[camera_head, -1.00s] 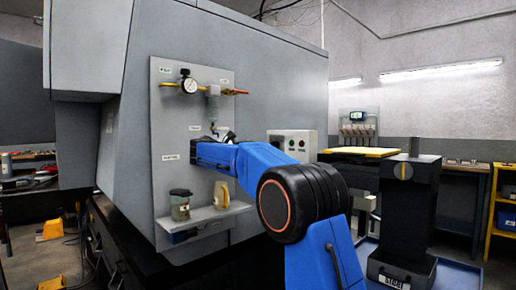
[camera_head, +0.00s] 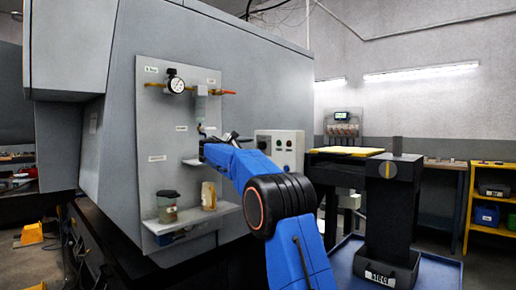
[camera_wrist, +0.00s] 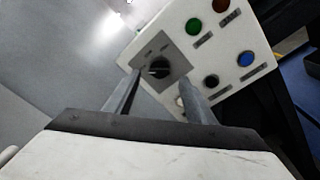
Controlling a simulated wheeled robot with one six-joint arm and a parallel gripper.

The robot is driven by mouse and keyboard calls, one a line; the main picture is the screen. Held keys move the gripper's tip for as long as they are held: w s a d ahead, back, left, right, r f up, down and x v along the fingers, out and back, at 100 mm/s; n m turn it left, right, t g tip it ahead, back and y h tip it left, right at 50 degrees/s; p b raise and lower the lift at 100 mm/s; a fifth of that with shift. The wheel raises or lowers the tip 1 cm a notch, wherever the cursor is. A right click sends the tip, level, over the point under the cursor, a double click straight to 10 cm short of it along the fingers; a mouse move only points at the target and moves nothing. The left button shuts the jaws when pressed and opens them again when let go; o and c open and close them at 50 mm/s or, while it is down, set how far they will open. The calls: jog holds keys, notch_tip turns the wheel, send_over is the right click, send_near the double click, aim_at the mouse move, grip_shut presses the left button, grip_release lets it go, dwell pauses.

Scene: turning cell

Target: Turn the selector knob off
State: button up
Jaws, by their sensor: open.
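The selector knob (camera_wrist: 158,69) is a small black knob on a grey square plate (camera_wrist: 171,58), on the white control box (camera_wrist: 212,57) in the wrist view. My gripper (camera_wrist: 159,80) is open, with its two fingers on either side of the knob in the picture. Whether they reach it or touch it I cannot tell. In the head view the control box (camera_head: 290,150) is to the right of my blue arm, which largely hides my gripper.
Green, brown, blue and black buttons sit beside the knob on the box. A panel (camera_head: 150,110) with a gauge (camera_head: 176,84), and a shelf with jars (camera_head: 167,206), is left of my arm.

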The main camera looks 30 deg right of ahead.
aim_at(259, 146)
jog(key=shift+x, duration=2.65)
